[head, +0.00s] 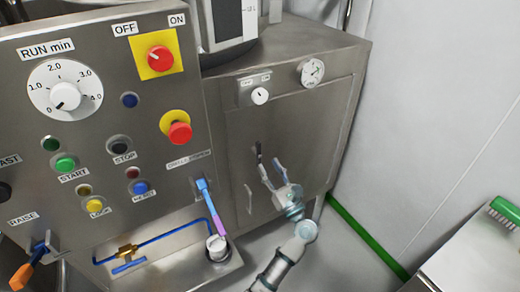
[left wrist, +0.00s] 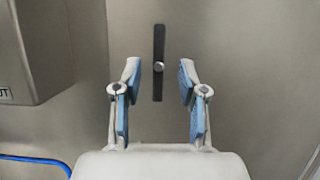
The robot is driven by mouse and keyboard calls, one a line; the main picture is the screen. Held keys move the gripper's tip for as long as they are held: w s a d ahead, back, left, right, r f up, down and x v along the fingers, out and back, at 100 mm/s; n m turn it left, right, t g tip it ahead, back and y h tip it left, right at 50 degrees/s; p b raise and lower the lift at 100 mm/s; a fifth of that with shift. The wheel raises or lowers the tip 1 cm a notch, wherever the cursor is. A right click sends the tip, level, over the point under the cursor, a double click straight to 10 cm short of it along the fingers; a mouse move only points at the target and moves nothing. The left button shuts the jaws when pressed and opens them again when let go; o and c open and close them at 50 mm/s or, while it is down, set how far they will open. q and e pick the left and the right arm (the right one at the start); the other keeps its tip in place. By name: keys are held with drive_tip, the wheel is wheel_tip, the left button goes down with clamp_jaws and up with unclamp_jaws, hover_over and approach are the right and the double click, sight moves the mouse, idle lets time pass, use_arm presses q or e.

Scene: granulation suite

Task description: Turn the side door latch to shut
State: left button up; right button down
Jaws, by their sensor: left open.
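The side door latch, a dark narrow bar (head: 259,152), is on the front of the steel cabinet door (head: 300,125). In the left wrist view the latch (left wrist: 159,88) stands upright with a round silver pivot at its middle. My left gripper (head: 270,168) is open in front of the door, close to the latch. In the left wrist view its padded fingertips (left wrist: 159,72) are on either side of the bar, with a gap on both sides. The gripper partly hides the latch's lower part in the head view. My right gripper is not in view.
A control panel box (head: 100,120) with knobs and buttons juts out on the left. A blue-and-purple lever (head: 210,205) and blue pipe (head: 165,240) are below it. A gauge (head: 311,72) and small dial (head: 260,96) are above the door.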

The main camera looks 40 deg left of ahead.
sight(260, 151)
use_arm(q)
drive_tip(key=x, duration=0.7)
drive_tip(key=shift+w+a+r, duration=0.15)
drive_tip(key=shift+w+a, duration=0.05)
drive_tip(key=shift+a, duration=0.15)
clamp_jaws()
